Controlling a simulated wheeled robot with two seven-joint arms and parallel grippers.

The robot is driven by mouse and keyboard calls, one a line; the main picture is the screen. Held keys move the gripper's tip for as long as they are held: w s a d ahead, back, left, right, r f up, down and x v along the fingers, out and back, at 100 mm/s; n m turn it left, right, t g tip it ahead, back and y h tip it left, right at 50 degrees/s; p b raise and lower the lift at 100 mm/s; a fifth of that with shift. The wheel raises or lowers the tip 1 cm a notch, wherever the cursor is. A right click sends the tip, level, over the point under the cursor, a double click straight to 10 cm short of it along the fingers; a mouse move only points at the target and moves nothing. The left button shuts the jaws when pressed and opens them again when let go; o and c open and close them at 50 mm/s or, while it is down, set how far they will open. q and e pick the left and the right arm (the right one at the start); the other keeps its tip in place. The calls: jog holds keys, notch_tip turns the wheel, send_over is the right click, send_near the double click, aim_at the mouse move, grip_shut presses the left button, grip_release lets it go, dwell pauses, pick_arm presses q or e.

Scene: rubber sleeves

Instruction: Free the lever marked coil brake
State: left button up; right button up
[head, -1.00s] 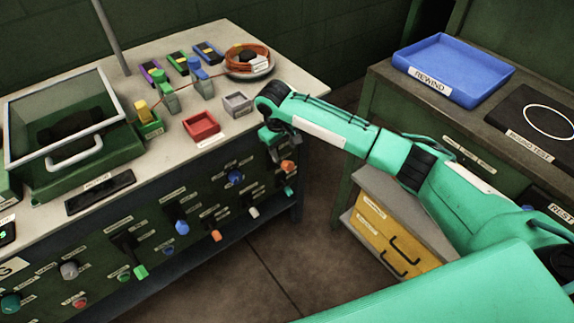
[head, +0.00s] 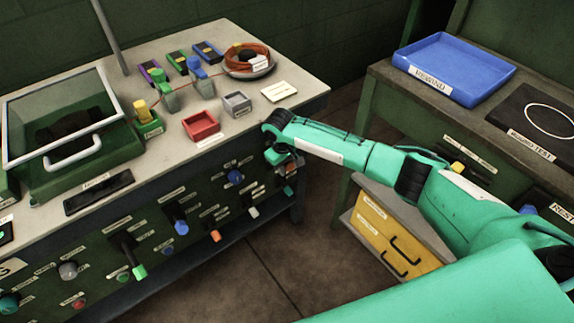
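Several levers with coloured sleeves stick out of the green front panel (head: 205,255): a green one (head: 139,271), a blue one (head: 181,227), an orange one (head: 215,236) and a white one (head: 254,212). The labels are too small to read, so I cannot tell which lever is marked coil brake. A teal sleeve (head: 288,190) shows just below. My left gripper is out of view.
The bench top holds a lidded glass case (head: 75,150), a red tray (head: 201,125), a grey tray (head: 237,104), a white card (head: 278,91) and a dish with orange cable (head: 249,60). A second bench at right bears a blue tray (head: 455,66). Floor lies between.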

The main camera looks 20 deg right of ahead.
grip_shut()
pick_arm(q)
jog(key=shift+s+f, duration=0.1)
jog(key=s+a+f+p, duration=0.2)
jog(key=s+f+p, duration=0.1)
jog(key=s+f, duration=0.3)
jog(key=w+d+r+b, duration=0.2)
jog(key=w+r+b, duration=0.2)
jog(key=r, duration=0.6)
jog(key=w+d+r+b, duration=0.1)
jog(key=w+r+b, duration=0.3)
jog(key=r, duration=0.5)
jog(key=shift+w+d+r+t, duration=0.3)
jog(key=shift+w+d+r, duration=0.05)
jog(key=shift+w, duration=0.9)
pick_arm(e)
notch_tip(320, 180, down, 9)
jog(key=m+t+y, duration=0.1)
jog(key=t+y, duration=0.2)
jog(key=t, duration=0.8)
jog(key=shift+r+t+y, duration=0.15)
jog(key=shift+t+y, duration=0.15)
